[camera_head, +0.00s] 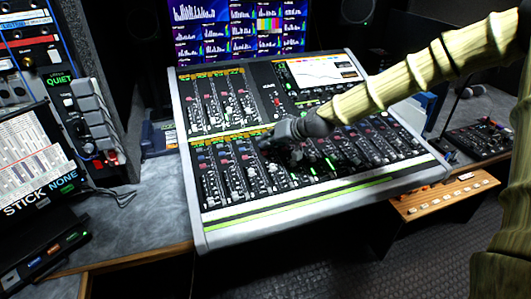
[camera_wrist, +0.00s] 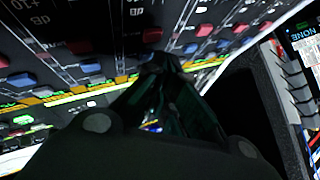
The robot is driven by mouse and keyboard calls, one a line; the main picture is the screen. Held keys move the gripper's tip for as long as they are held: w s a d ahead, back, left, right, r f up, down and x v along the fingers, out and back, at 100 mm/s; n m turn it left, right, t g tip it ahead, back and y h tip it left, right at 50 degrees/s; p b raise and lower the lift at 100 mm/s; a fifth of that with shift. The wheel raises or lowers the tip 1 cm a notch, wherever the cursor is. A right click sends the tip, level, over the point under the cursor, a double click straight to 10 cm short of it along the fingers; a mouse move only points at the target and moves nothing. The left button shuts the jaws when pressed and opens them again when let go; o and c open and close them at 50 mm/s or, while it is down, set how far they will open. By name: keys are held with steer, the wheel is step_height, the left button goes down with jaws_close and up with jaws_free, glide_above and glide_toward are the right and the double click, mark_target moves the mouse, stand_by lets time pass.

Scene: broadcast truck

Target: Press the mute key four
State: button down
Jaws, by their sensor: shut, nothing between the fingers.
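The mixing console (camera_head: 330,196) has rows of channel strips with faders, small coloured caps and lit strips. My gripper (camera_head: 267,142) is shut and empty, low over the console's middle, left of its centre. In the wrist view the shut fingertips (camera_wrist: 163,62) point at the panel among red and blue caps. A red cap (camera_wrist: 204,30) and a blue cap (camera_wrist: 192,48) show to the right of the tips. I cannot read a label that marks mute key four, and the spot under the fingertips is hidden. I cannot tell whether the tips touch the panel.
A monitor wall (camera_head: 240,30) stands behind the console. A rack with levers (camera_head: 92,110) and a screen reading "STICK NONE" (camera_head: 35,155) are at left. A small button panel (camera_head: 448,196) and another desk unit (camera_head: 480,138) are at right. The console's front edge is clear.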

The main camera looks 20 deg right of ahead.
mark_target(269, 156)
steer(key=shift+f, duration=0.2)
stand_by(0.4)
steer(key=shift+f, duration=0.25)
steer(key=shift+w+f+b, duration=0.1)
steer(key=shift+f+b, duration=0.35)
stand_by(0.9)
steer(key=shift+r, duration=0.15)
steer(key=shift+r+p, duration=0.65)
steer(key=shift+r, duration=0.15)
step_height(269, 156, up, 6)
steer(key=s+p, duration=0.1)
steer(key=p, duration=0.3)
stand_by(0.3)
steer(key=shift+f, duration=0.1)
